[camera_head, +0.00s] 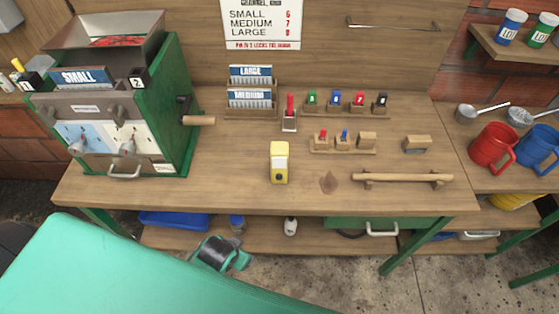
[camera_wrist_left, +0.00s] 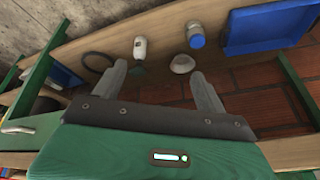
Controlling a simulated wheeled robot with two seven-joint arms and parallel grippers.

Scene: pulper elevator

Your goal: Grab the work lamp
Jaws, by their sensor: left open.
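A small upright yellow object with a pale face (camera_head: 279,162) stands near the middle front of the bench top; it looks like the work lamp. It is not visible in the left wrist view. My left gripper (camera_head: 220,254) is low in front of the bench, below its top and apart from the yellow object. In the left wrist view its two fingers (camera_wrist_left: 160,72) are spread, with nothing between them, facing the lower shelf. My right gripper is not in view.
A green pulper machine (camera_head: 110,110) stands left on the bench (camera_head: 235,180). Key racks and a wooden bar (camera_head: 402,178) are to the right. The lower shelf (camera_head: 330,238) holds a blue tray (camera_wrist_left: 262,25), a blue-capped jar (camera_wrist_left: 195,35) and a white bottle (camera_wrist_left: 140,47).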

